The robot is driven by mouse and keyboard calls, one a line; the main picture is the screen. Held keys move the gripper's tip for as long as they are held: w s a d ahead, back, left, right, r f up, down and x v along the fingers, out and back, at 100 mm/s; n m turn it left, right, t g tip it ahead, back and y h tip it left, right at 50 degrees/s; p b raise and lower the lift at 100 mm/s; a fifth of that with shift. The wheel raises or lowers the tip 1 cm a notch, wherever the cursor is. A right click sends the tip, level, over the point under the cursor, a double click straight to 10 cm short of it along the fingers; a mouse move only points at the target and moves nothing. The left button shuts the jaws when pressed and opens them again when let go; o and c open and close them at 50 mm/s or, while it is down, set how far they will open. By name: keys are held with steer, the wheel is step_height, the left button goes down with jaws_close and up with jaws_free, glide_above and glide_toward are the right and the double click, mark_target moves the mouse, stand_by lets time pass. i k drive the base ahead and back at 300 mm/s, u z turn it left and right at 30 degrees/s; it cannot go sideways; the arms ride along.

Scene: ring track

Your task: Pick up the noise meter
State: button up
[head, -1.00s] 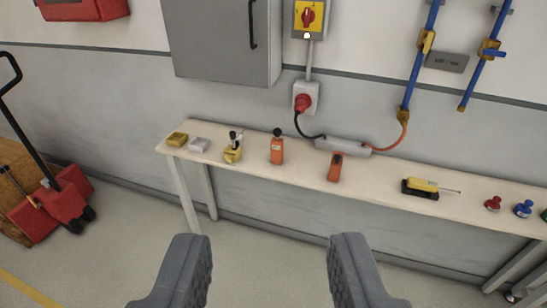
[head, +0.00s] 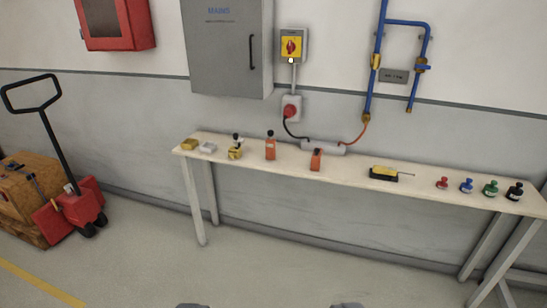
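An upright orange device (head: 270,150) with a round black top and a small pale face stands on the bench, left of its middle. It looks most like the noise meter, but its label is too small to read. A smaller orange device (head: 316,160) with a dark upper part is to its right. My gripper (head: 270,305) shows only its two grey fingertips at the bottom edge. They are wide apart with nothing visible between them, well short of the bench.
The long pale bench (head: 240,164) runs along the wall. It also holds a yellow tool with a thin rod (head: 385,173), several coloured stamp-like items (head: 467,186) and a grey power strip (head: 323,147). A red pallet jack (head: 75,205) stands left. The floor before the bench is clear.

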mark_target(270, 142)
steer(key=z, duration=0.3)
steer(key=i, duration=0.75)
steer(key=z, duration=0.55)
steer(key=i, duration=1.25)
steer(key=u, duration=0.65)
steer(key=i, duration=1.2)
steer(key=u, duration=0.8)
